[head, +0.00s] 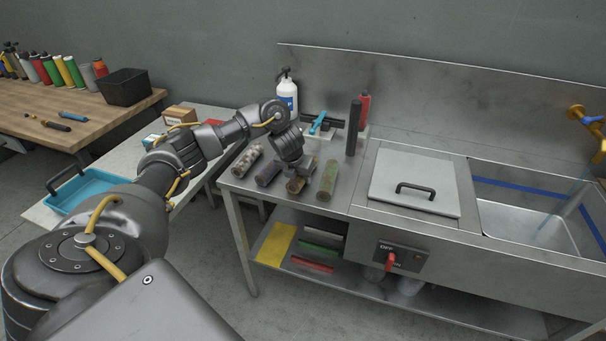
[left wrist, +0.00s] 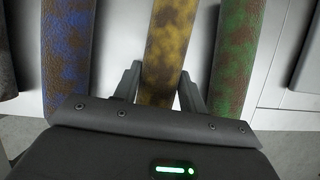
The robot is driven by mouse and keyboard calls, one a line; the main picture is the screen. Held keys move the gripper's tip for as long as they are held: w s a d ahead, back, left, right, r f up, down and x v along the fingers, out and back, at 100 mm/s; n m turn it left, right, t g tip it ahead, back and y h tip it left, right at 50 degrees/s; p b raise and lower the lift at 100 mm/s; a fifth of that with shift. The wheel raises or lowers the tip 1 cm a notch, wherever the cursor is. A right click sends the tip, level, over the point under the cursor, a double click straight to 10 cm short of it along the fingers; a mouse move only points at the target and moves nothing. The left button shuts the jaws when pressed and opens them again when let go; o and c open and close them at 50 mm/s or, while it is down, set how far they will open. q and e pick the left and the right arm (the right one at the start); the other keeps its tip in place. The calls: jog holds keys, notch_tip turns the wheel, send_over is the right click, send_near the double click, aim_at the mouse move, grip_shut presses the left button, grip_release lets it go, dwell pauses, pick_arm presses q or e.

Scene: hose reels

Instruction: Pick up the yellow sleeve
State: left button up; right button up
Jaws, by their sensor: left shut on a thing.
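The yellow sleeve (left wrist: 166,48) is a dirty yellow tube with brown blotches. In the left wrist view it runs between the two fingers of my left gripper (left wrist: 160,84), which is shut on it. In the head view the yellow sleeve (head: 297,183) lies on the steel counter, partly hidden under my left gripper (head: 294,168). Whether it touches the counter, I cannot tell. My right gripper is not in view.
A blue blotched sleeve (left wrist: 69,50) lies left of the yellow one and a green sleeve (left wrist: 236,50) right of it. A pale blotched sleeve (head: 247,161) lies further left. A dark upright post (head: 353,128), pump bottle (head: 287,93) and lidded basin (head: 414,182) stand near.

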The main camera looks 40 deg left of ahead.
pick_arm(q)
jog(key=shift+w+r, duration=0.1)
jog(key=shift+r, duration=0.4)
jog(key=v, duration=0.2)
jog(key=w+p+v, duration=0.1)
jog(key=shift+s+d+r, duration=0.1)
jog(key=shift+s+r, duration=0.1)
jog(key=shift+r, duration=0.35)
jog(key=r+p, duration=0.1)
jog(key=s+d+r, duration=0.1)
jog(key=s+d+r+p, duration=0.1)
jog(key=r, duration=0.1)
jog(key=shift+s+d+p, duration=0.15)
jog(key=shift+p, duration=0.15)
jog(key=s+d+r+p, duration=0.3)
jog(key=s+d+r, duration=0.1)
jog(key=s+d, duration=0.3)
jog(key=s+d+f+n+g, duration=0.4)
jog(key=s+d+f+n, duration=0.2)
jog(key=n, duration=1)
jog(key=s+d+f+n+g+h, duration=0.1)
jog(key=s+d+f+n+g, duration=0.3)
jog(key=n, duration=1.3)
jog(key=s+d+f, duration=0.2)
jog(key=s+d, duration=0.2)
jog(key=s, duration=0.1)
jog(key=shift+s+g, duration=0.35)
jog(key=shift+g, duration=0.05)
